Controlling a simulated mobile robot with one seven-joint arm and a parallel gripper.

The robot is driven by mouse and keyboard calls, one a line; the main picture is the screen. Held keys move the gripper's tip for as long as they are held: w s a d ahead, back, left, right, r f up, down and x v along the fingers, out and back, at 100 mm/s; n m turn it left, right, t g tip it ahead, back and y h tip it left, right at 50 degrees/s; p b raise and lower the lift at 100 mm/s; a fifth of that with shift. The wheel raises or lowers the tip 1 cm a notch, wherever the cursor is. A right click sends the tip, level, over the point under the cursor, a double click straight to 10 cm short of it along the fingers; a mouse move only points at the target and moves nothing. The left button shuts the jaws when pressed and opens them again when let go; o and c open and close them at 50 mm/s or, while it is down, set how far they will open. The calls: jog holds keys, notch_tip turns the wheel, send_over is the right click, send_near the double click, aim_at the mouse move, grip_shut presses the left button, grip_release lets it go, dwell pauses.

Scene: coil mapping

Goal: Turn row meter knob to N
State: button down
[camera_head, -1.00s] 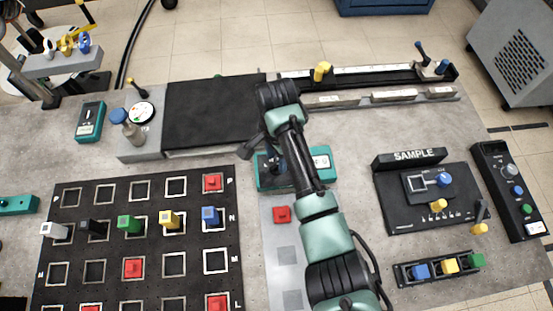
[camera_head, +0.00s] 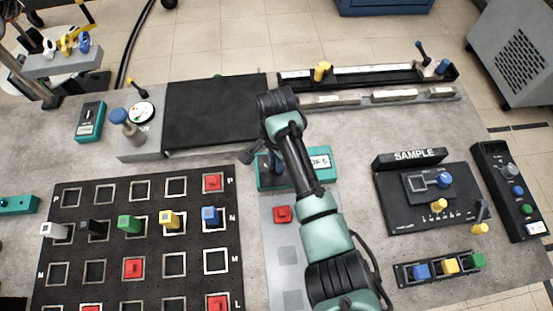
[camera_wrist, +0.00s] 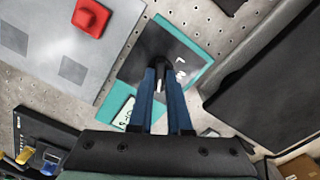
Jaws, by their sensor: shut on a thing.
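The row meter (camera_head: 320,162) is a teal box with a dark face at the middle of the table, partly covered by my arm in the head view. In the wrist view the row meter (camera_wrist: 203,82) shows pale letters on its dark face and a light display near one end. My gripper (camera_wrist: 160,82) is over the dark face with its blue fingers closed around the meter's knob (camera_wrist: 159,86). Only a small dark and white part of the knob shows between the fingers, so I cannot tell which letter it points to. My gripper (camera_head: 273,166) is largely hidden in the head view.
A black grid board (camera_head: 115,249) with coloured blocks and row letters lies left. A grey plate with a red block (camera_head: 282,214) is just in front of the meter. A black slab (camera_head: 213,112) lies behind. The SAMPLE panel (camera_head: 381,217) is at right.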

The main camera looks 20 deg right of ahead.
jog(key=shift+n, duration=0.3)
jog(key=n+p, duration=0.1)
jog(key=n, duration=0.1)
jog(key=shift+r+n+p, duration=0.1)
jog(key=shift+n+p, duration=0.2)
jog(key=shift+p, duration=0.05)
jog(key=shift+n+p, duration=0.65)
jog(key=shift+n, duration=1.65)
jog(key=c, duration=0.9)
grip_release()
jog(key=shift+o, duration=0.2)
notch_tip(320, 180, up, 13)
jog(key=shift+b, duration=0.3)
